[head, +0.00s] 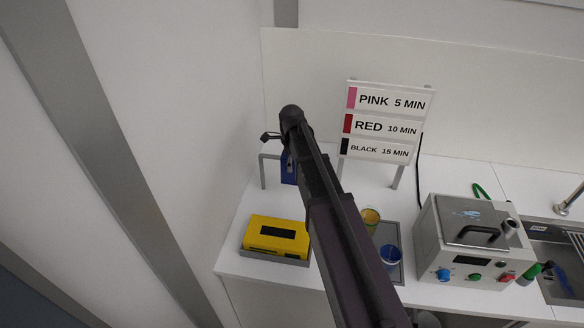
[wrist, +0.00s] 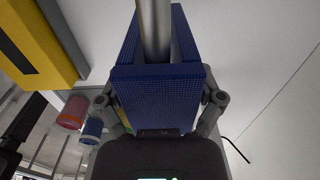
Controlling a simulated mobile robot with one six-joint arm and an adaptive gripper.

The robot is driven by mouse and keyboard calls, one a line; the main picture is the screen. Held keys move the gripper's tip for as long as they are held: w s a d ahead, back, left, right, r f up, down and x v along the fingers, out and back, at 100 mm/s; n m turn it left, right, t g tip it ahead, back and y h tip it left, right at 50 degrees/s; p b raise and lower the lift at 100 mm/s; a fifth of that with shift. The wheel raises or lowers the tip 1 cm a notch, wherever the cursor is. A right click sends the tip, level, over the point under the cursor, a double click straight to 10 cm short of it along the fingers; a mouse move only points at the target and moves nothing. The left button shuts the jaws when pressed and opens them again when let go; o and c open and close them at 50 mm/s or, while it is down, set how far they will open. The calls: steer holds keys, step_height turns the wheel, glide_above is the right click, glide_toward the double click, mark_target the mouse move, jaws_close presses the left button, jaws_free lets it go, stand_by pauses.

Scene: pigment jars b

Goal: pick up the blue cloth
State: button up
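The blue cloth (wrist: 158,95) hangs folded over a metal rail (wrist: 154,30) in the wrist view. In the head view a strip of the cloth (head: 289,168) shows beside my arm, hanging from the rail stand (head: 263,172) at the back left of the counter. My gripper (wrist: 160,100) is right at the cloth, with its finger links spread wide on either side of it. The fingertips are hidden behind the cloth, so I cannot see whether they touch it.
A yellow box (head: 262,232) stands in front of the rail. A tray (head: 396,272) with a yellow cup (head: 370,217) and a blue cup (head: 390,256) lies to the right. A sign (head: 385,122) stands behind. A grey machine (head: 470,245) and a sink (head: 560,265) are further right.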

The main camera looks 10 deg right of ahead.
steer(key=c, duration=0.5)
steer(key=shift+c, duration=0.2)
steer(key=shift+r, duration=0.15)
step_height(320, 180, up, 18)
steer(key=p, duration=1.8)
steer(key=shift+f, duration=0.25)
